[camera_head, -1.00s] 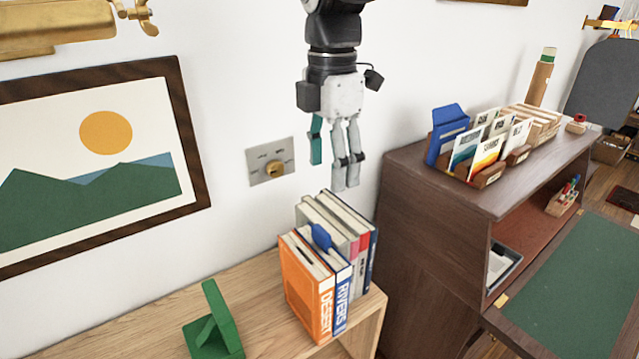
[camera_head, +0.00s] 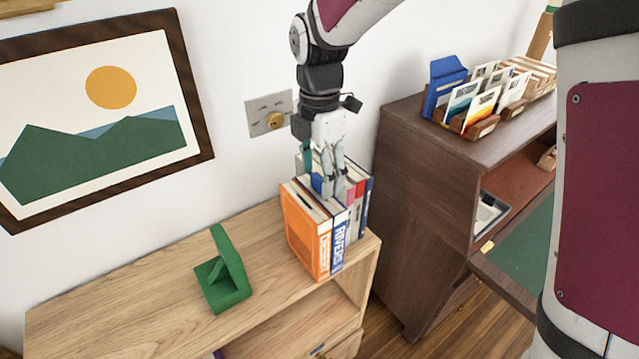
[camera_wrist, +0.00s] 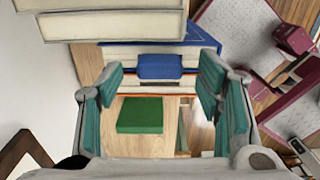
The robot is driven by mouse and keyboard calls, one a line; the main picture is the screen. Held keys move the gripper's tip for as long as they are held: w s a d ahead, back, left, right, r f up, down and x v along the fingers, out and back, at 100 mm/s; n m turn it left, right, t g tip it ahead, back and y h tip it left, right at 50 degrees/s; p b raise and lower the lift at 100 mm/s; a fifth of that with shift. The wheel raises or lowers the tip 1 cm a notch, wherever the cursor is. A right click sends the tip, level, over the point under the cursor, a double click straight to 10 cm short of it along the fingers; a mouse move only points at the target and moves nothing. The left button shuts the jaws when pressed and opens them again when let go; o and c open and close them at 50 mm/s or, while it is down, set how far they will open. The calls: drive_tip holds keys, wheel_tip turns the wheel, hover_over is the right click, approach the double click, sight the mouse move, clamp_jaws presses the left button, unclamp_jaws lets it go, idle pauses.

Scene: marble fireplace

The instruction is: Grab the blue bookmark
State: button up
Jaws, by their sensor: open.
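The blue bookmark (camera_head: 317,184) sticks up from the top of a row of books on the wooden shelf, mostly hidden behind my gripper in the head view. In the wrist view the blue bookmark (camera_wrist: 147,66) shows as a flat blue tab between the open fingers, a little beyond the fingertips' line. My gripper (camera_head: 330,188) points down at the tops of the books. Its teal-padded fingers are apart (camera_wrist: 163,80), one on each side of the tab, with nothing held. Whether they touch the tab or books is unclear.
The orange book (camera_head: 306,232) and the blue-spined book (camera_head: 340,240) stand upright beside other books. A green bookend (camera_head: 222,275) stands to their left on bare wood. A dark cabinet (camera_head: 425,190) with a card rack stands right; a framed picture (camera_head: 95,115) hangs left.

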drive_tip(key=shift+f, duration=1.05)
drive_tip(key=c, duration=1)
